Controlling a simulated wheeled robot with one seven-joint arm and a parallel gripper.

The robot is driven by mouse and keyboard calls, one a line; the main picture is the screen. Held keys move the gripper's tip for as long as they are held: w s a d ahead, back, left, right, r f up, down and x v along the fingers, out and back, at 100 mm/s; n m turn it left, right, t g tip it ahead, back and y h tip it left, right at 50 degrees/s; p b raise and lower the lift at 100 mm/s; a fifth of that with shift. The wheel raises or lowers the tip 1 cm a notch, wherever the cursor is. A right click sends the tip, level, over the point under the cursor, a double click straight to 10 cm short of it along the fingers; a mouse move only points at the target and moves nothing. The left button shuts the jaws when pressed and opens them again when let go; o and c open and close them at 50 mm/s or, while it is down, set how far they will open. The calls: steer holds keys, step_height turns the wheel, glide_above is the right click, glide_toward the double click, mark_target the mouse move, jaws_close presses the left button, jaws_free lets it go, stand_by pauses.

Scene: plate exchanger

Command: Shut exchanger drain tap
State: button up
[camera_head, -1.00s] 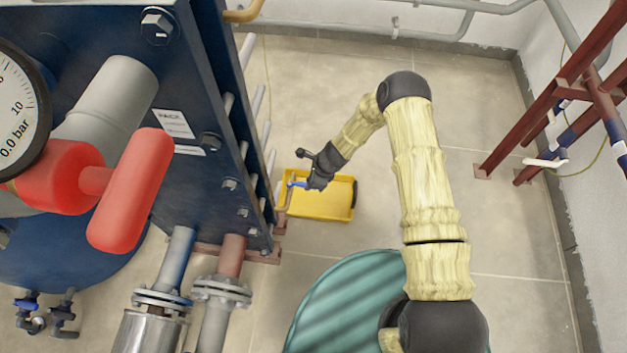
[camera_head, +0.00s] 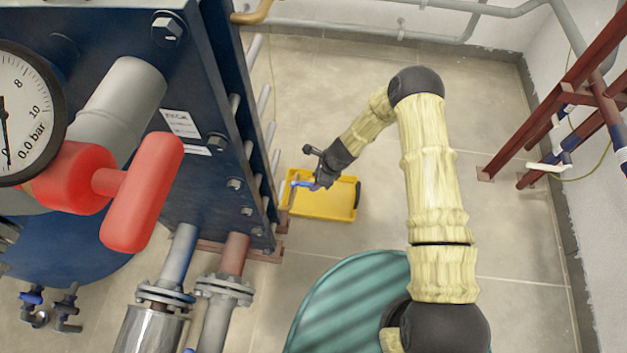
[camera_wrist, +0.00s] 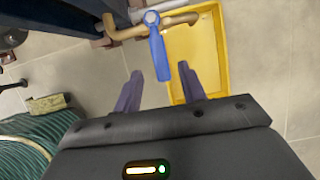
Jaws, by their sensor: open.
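The drain tap's blue lever handle (camera_wrist: 160,55) shows in the wrist view at the top centre, mounted on a brass tap body and pipe (camera_wrist: 178,21). The lever points down the picture, toward the space between my fingers. My gripper (camera_wrist: 158,88) is open, with one finger on each side of the lever's line; I cannot tell whether either touches it. In the head view my gripper (camera_head: 312,185) is low beside the exchanger, and the blue lever (camera_head: 301,184) shows at its tip. The tap body is mostly hidden there.
A yellow tray (camera_head: 325,209) lies on the floor under the tap. The blue plate exchanger (camera_head: 190,90) stands at left, with a red-handled valve (camera_head: 140,195) and a pressure gauge (camera_head: 20,120) close to the camera. Red steel framing (camera_head: 560,95) stands at right.

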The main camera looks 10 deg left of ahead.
steer(key=p+v, duration=0.4)
steer(key=v, duration=1.1)
steer(key=s+d+r+n+t+h, duration=0.1)
steer(key=d+r+n, duration=0.45)
steer(key=r, duration=0.35)
steer(key=s+d+r+n+t+h, duration=0.1)
steer(key=d+r+n, duration=0.3)
steer(key=d+r, duration=0.3)
steer(key=s+d+r+n+t+h, duration=0.1)
steer(key=s+d+r+n+h, duration=0.1)
steer(key=s+d+r+n, duration=0.7)
step_height(320, 180, up, 35)
steer(key=s+m+p, duration=0.1)
steer(key=s+p, duration=0.1)
steer(key=p, duration=2.9)
steer(key=shift+s+d+p, duration=0.25)
steer(key=shift+d+p, duration=0.1)
steer(key=shift+d, duration=0.15)
